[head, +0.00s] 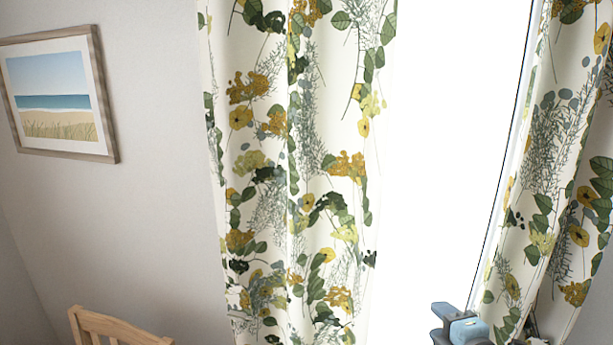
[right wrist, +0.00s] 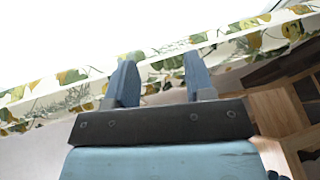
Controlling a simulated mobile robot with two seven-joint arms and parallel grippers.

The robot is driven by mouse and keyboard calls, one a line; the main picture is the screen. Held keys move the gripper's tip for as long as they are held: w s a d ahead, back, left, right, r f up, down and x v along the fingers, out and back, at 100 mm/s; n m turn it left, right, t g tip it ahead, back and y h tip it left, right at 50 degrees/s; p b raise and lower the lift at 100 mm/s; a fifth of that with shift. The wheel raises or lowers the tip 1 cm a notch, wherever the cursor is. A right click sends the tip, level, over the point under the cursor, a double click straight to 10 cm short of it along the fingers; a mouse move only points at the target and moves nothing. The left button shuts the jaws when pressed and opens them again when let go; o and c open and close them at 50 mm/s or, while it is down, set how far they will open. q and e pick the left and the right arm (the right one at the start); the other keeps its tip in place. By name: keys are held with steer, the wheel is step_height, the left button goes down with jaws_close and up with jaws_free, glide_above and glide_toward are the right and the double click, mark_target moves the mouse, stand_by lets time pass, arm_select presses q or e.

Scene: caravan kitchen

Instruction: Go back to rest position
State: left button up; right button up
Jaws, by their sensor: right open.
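My right gripper (head: 455,322) shows at the bottom right edge of the head view, in front of the right curtain and the bright window. In the right wrist view my right gripper (right wrist: 160,82) has its two fingers apart with nothing between them. The floral curtain shows behind the fingers there. My left gripper is in neither view.
Floral curtains (head: 300,170) hang on both sides of a bright window (head: 450,130). A framed beach picture (head: 55,95) hangs on the left wall. The top of a wooden chair (head: 115,328) shows at the bottom left. Wooden furniture (right wrist: 280,120) stands at the right in the wrist view.

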steer(key=s+a+f+m+g, duration=0.2)
steer(key=s+f+m, duration=0.6)
steer(key=s+f, duration=0.3)
steer(key=s+a+f+m+g+y, duration=0.1)
steer(key=s+f+m, duration=0.7)
steer(key=f, duration=1.1)
steer(key=s+a+g, duration=0.1)
steer(key=s+a, duration=0.1)
steer(key=s, duration=0.2)
steer(key=shift+m, duration=0.4)
steer(key=shift+s, duration=0.1)
